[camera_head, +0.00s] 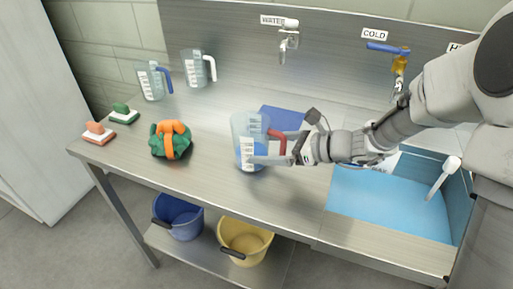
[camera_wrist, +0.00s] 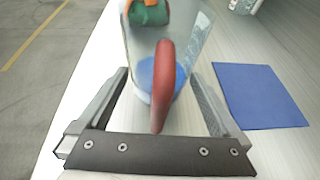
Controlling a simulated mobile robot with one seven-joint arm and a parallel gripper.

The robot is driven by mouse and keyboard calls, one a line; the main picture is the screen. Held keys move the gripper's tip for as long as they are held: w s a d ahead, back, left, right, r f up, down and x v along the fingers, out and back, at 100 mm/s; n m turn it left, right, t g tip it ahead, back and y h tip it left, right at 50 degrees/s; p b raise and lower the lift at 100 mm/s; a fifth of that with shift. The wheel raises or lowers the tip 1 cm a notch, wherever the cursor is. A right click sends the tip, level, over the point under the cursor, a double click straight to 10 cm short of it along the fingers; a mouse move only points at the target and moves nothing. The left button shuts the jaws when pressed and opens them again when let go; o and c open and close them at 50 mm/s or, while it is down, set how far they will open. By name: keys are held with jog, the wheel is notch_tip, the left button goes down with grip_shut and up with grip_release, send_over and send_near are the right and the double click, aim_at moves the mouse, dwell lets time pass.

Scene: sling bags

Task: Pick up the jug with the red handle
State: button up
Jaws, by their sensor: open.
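The jug with the red handle (camera_head: 243,128) stands upright on the steel counter (camera_head: 205,128). It is clear, with white markings and something blue in its lower part. My gripper (camera_head: 272,147) is level with the jug at its right side, jaws open. In the wrist view the jug (camera_wrist: 196,45) is straight ahead and its red handle (camera_wrist: 163,85) lies between the two open fingers (camera_wrist: 163,92). I cannot tell whether either finger touches the handle or jug. Part of the handle is hidden by my gripper in the head view.
A blue-handled jug (camera_head: 151,84) and a white-handled jug (camera_head: 193,68) stand at the back left. A green and orange bundle (camera_head: 160,143) and two brushes (camera_head: 99,133) lie left. A blue mat (camera_head: 283,116) lies behind my gripper. A blue sink basin (camera_head: 385,205) is right.

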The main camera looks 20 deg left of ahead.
jog(key=c, duration=1.2)
jog(key=shift+c, duration=0.7)
jog(key=shift+r, duration=0.15)
